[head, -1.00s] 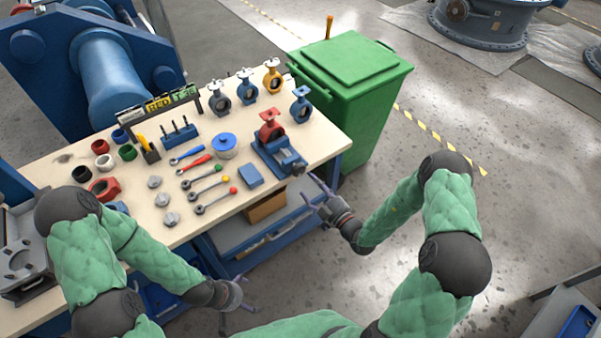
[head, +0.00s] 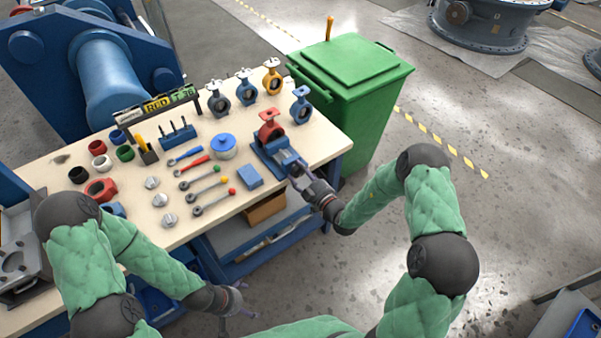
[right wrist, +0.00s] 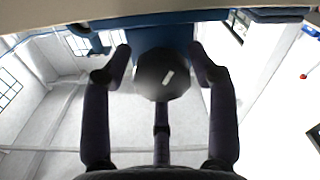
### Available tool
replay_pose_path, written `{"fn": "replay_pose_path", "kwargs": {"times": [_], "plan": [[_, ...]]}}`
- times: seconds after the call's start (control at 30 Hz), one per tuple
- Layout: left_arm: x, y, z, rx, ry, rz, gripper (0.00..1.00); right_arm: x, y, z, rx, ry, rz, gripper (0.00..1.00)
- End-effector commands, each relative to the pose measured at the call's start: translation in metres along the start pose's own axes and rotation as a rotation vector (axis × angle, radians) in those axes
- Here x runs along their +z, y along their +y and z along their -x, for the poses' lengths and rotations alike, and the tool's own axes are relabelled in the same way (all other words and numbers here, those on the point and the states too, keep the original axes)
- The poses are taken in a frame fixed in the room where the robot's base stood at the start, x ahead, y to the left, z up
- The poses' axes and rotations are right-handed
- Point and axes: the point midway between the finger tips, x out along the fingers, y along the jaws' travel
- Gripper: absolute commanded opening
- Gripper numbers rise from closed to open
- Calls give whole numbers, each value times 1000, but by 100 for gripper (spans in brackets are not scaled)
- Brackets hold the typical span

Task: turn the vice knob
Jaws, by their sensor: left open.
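The blue vice (head: 283,158) stands at the front right of the workbench with a red butterfly valve (head: 269,128) at its back end. The vice's dark knob (right wrist: 162,76) shows in the right wrist view, round with a pale mark on its face. My right gripper (head: 300,178) is at the front end of the vice; in the right wrist view its fingers (right wrist: 161,62) lie on both sides of the knob, with narrow gaps visible. In the head view the knob is largely hidden by the gripper. My left gripper (head: 240,302) is open and empty, low in front of the bench.
A green bin (head: 360,75) stands right behind the bench.

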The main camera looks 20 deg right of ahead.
Motion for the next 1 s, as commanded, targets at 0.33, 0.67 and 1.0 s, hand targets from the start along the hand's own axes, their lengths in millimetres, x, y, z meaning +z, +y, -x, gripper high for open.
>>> {"fn": "replay_pose_path", "kwargs": {"times": [0.33, 0.67, 1.0], "plan": [[0, 0, 1, 0, 0, 0, 100, 1, -1, 1, -2, -3, 5, 19], [0, 4, 13, 0, 0, 0, 100, 0, -1, 2, -4, -6, 128, 18], [1, 12, 34, 0, 0, 0, 100, 0, 0, 2, -5, -7, 427, 18]]}}
